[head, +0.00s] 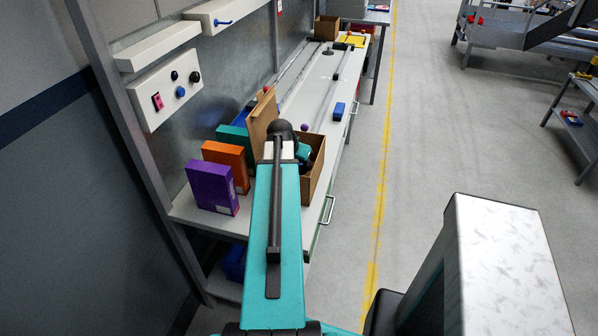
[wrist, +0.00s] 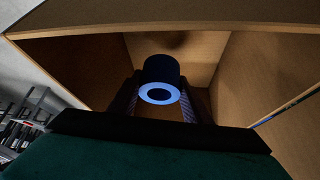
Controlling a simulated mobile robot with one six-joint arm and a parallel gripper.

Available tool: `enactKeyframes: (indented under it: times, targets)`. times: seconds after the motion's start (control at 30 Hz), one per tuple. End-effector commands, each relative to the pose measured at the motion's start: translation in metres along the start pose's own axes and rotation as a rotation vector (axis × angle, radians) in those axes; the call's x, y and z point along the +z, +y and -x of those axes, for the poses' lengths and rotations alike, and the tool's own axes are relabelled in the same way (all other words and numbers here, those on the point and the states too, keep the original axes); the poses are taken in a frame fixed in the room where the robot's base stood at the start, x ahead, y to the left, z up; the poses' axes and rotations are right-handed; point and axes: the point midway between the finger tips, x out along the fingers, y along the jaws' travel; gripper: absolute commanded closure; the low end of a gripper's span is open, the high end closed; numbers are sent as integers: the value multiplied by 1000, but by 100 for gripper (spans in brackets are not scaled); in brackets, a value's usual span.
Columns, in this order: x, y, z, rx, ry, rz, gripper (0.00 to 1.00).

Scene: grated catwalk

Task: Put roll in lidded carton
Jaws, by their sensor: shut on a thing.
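The lidded carton (head: 312,187) is a brown cardboard box on the workbench, its lid (head: 264,117) standing up on the far left side. In the wrist view the carton's inner walls (wrist: 255,65) surround my gripper's fingers. My gripper (wrist: 160,102) is shut on the roll (wrist: 160,72), a dark cylinder with a pale blue ring-shaped end and a hole. The roll is inside the carton's opening; I cannot tell whether it touches the bottom. In the head view my arm hides the roll and most of the gripper.
Purple (head: 212,187), orange (head: 228,163) and teal (head: 234,138) boxes stand left of the carton. A blue block (head: 339,111) and a small purple ball (head: 304,127) lie beyond it. The bench top farther back has free room around a long rail. A wall panel with knobs (head: 165,90) hangs above.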

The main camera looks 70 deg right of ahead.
Motion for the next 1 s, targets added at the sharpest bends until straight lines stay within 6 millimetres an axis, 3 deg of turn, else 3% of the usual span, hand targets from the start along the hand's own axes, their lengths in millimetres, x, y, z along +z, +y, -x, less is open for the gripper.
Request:
enactKeyframes:
  times: [0.27, 0.73, 1.0]
  targets:
    - [2, 0, -2, 0, -1, 1, 83]
    - [20, -1, -34, 0, -2, 2, 83]
    - [21, -1, -36, -1, 0, 2, 83]
